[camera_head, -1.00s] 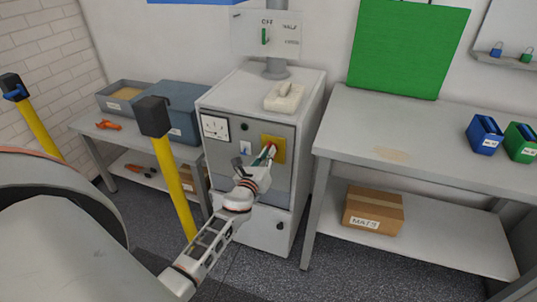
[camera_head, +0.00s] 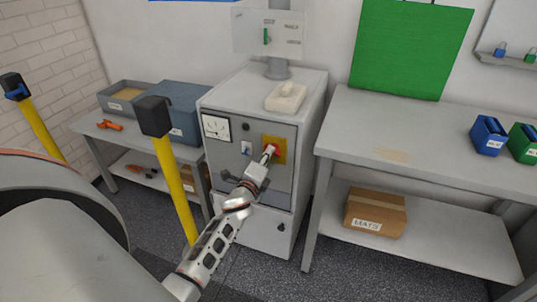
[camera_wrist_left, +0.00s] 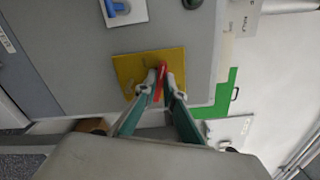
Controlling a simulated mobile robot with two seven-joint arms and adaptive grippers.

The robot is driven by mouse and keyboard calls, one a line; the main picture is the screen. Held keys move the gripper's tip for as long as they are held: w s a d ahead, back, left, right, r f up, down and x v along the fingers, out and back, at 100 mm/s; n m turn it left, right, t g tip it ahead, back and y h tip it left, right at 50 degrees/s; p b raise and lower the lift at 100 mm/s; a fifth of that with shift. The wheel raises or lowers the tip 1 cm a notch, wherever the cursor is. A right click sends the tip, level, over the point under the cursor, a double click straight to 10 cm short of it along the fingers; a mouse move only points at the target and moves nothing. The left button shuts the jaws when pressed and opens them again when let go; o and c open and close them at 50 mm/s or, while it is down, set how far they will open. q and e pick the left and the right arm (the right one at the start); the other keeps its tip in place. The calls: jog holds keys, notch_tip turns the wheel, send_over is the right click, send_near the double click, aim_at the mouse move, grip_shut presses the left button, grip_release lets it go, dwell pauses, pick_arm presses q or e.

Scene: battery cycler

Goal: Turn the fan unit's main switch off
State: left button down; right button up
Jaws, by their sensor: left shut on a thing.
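The fan unit is a grey cabinet (camera_head: 225,172) in the middle of the head view. Its main switch is a red handle (camera_head: 273,149) on a square yellow plate (camera_head: 281,157) on the front panel. My left gripper (camera_head: 268,153) is at the plate and closed around the handle. In the left wrist view the red handle (camera_wrist_left: 159,82) stands between the two fingertips, in front of the yellow plate (camera_wrist_left: 134,69). The fingers hide part of the handle. My right gripper is not in view.
The panel also has a white socket (camera_head: 216,128), a small blue switch (camera_head: 246,148) and a round dark-green lamp or button (camera_head: 246,127). A yellow post with a black top (camera_head: 154,116) stands left of my arm. A grey workbench (camera_head: 425,135) stands close on the right.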

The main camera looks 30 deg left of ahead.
pick_arm(q)
jog(key=n, duration=0.3)
jog(key=shift+f+n, duration=0.1)
jog(key=shift+n, duration=0.5)
jog(key=c, duration=2.1)
grip_release()
jog(key=shift+c, duration=0.2)
jog(key=shift+s, duration=0.1)
jog(key=v, duration=1.2)
jog(key=shift+f, duration=0.1)
